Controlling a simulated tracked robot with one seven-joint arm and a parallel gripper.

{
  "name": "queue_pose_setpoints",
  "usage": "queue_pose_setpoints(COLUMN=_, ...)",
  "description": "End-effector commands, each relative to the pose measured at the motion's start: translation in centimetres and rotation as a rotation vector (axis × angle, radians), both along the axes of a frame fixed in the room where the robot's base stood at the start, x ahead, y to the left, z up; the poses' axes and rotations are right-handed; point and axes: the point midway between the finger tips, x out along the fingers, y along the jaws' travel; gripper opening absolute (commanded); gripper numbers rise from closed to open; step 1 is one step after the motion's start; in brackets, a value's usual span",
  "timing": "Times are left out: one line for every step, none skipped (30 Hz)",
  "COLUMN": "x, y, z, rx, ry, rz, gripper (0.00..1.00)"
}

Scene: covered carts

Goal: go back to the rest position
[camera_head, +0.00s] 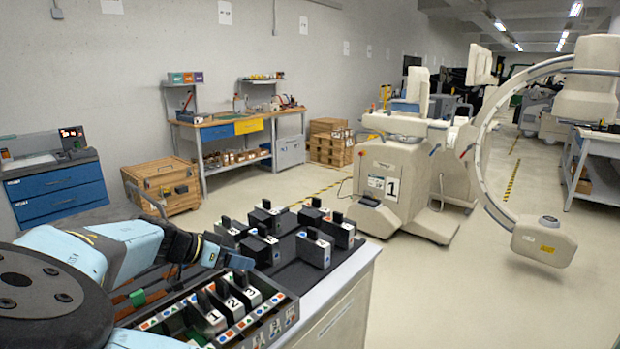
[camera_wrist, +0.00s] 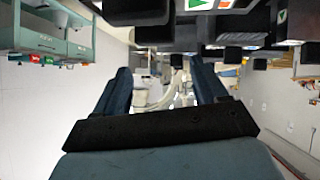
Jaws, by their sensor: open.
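My light blue arm reaches in from the left in the camera_head view. My gripper (camera_head: 235,262) is above the near cart, close to the tray with numbered blocks. In the camera_wrist view my gripper (camera_wrist: 162,82) shows two dark blue fingers standing apart, with nothing between them. That view is upside down, with dark blocks (camera_wrist: 215,8) along its top edge. I cannot tell the exact height of the gripper above the cart.
The cart bears a dark mat (camera_head: 287,272) with several black-and-white handled blocks (camera_head: 315,248). A tray (camera_head: 285,312) holds numbered blocks (camera_head: 242,293). A C-arm machine (camera_head: 390,185), wooden crate (camera_head: 165,184) and workbench (camera_head: 240,128) stand beyond, with open floor (camera_head: 470,290) at right.

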Motion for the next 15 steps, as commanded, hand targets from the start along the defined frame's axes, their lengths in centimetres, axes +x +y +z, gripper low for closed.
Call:
queue_pose_setpoints(x=0.7, y=-1.6, z=-0.1, rx=0.015, ry=0.044, rz=-0.019, gripper=0.72)
queue_pose_setpoints(x=1.1, y=-2.5, z=-0.2, rx=0.024, ry=0.073, rz=-0.026, gripper=0.72)
queue_pose_setpoints(x=1.5, y=-3.8, z=-0.4, rx=0.035, ry=0.112, rz=-0.036, gripper=0.72)
queue_pose_setpoints(x=1.8, y=-4.8, z=-0.5, rx=0.045, ry=0.142, rz=-0.043, gripper=0.72)
queue_pose_setpoints(x=2.1, y=-5.7, z=-0.6, rx=0.055, ry=0.172, rz=-0.047, gripper=0.72)
queue_pose_setpoints(x=2.3, y=-6.9, z=-0.7, rx=0.07, ry=0.212, rz=-0.054, gripper=0.72)
queue_pose_setpoints(x=2.5, y=-7.8, z=-0.7, rx=0.082, ry=0.239, rz=-0.056, gripper=0.72)
queue_pose_setpoints(x=2.7, y=-8.7, z=-0.8, rx=0.094, ry=0.267, rz=-0.06, gripper=0.72)
queue_pose_setpoints(x=2.8, y=-9.8, z=-0.8, rx=0.111, ry=0.304, rz=-0.062, gripper=0.72)
queue_pose_setpoints(x=2.9, y=-10.6, z=-0.8, rx=0.126, ry=0.329, rz=-0.063, gripper=0.72)
queue_pose_setpoints(x=3.0, y=-11.4, z=-0.8, rx=0.14, ry=0.355, rz=-0.062, gripper=0.72)
queue_pose_setpoints(x=3.1, y=-12.5, z=-0.7, rx=0.159, ry=0.387, rz=-0.062, gripper=0.72)
queue_pose_setpoints(x=3.1, y=-13.3, z=-0.7, rx=0.175, ry=0.41, rz=-0.061, gripper=0.72)
queue_pose_setpoints(x=3.1, y=-14.0, z=-0.5, rx=0.191, ry=0.432, rz=-0.058, gripper=0.72)
queue_pose_setpoints(x=3.1, y=-15.0, z=-0.4, rx=0.213, ry=0.462, rz=-0.053, gripper=0.72)
